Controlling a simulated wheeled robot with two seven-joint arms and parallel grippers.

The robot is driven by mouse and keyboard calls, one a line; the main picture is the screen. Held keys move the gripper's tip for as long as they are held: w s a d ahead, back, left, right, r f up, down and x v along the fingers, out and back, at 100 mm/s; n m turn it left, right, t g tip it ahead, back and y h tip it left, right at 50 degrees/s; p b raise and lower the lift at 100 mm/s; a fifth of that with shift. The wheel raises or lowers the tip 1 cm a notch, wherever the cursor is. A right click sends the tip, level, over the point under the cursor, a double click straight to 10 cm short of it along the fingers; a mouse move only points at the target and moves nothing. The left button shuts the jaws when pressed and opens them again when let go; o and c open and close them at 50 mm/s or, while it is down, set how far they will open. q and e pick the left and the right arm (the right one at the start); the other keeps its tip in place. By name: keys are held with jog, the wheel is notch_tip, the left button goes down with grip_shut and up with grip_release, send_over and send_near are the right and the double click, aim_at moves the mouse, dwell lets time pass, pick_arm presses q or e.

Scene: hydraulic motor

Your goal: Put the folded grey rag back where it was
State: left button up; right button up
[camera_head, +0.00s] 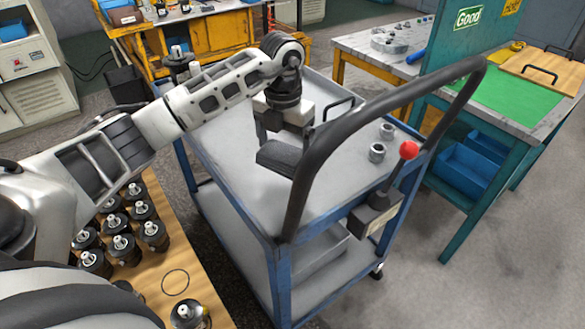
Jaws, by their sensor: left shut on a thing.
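My left gripper (284,138) is over the top shelf of the blue-framed cart (232,192), pointing down. It is shut on the folded grey rag (277,158), a dark flat piece below the fingers. The rag's right end is close to the black cart handle in the picture. I cannot tell whether the rag touches the shelf or hangs just above it. My right gripper is not in view.
The black cart handle (325,142) arches in front of the rag. Two metal fittings (377,152) and a red-knobbed lever (408,150) are at the cart's right. Several black motors (122,248) stand on the wooden table at lower left. The shelf's front left is bare.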

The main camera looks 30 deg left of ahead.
aim_at(283, 151)
pick_arm(q)
jog(key=f, duration=0.3)
jog(key=shift+s, duration=0.25)
jog(key=shift+w+f, duration=0.1)
jog(key=shift+f, duration=2.2)
jog(key=shift+f, duration=0.15)
jog(key=o, duration=0.7)
jog(key=shift+c, duration=0.2)
notch_tip(283, 151, up, 12)
jog(key=shift+r, duration=0.2)
